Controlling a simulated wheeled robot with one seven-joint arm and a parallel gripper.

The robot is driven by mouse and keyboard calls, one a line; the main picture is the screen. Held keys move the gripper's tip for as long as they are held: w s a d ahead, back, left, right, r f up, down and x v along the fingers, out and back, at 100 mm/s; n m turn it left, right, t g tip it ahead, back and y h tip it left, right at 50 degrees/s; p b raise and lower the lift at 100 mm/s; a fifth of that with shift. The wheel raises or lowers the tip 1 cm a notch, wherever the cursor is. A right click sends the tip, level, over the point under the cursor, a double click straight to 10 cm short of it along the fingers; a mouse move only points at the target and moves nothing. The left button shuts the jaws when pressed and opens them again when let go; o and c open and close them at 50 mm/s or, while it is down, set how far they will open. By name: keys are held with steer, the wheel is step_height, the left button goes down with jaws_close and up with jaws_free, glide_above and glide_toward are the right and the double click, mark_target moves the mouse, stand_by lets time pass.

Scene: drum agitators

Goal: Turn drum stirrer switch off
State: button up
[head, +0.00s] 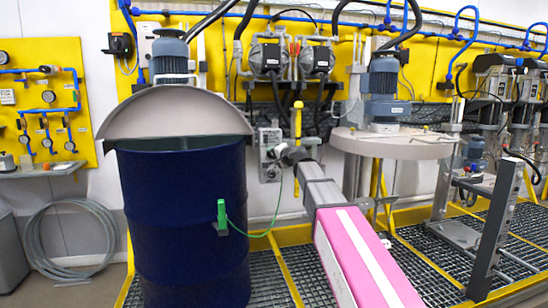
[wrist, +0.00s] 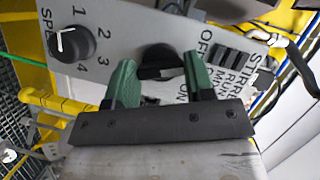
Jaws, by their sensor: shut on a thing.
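The stirrer switch (wrist: 157,60) is a black rotary knob on a grey control panel (wrist: 205,18) in the wrist view. The word OFF is printed beside it at the upper right and ON below it. My gripper (wrist: 159,64) has its two green fingers on either side of the knob, shut on it. Which mark the knob points to cannot be told. In the head view the grey control box (head: 269,137) hangs behind the blue drum's right side, and my gripper (head: 291,154) is at its front, partly hiding it.
A black speed knob (wrist: 72,45) marked 1 to 4 sits left of the switch. The blue drum (head: 182,220) with a half-open grey lid (head: 175,112) stands left of my arm. A second grey lid (head: 392,143) is to the right. A green clamp (head: 221,214) with a cable hangs on the drum.

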steer(key=shift+n+h, duration=0.7)
steer(key=shift+n, duration=0.5)
steer(key=o, duration=0.9)
steer(key=shift+g, duration=0.3)
steer(key=shift+s, duration=0.1)
steer(key=v, duration=1)
steer(key=shift+s+d, duration=0.15)
steer(key=shift+s, duration=0.15)
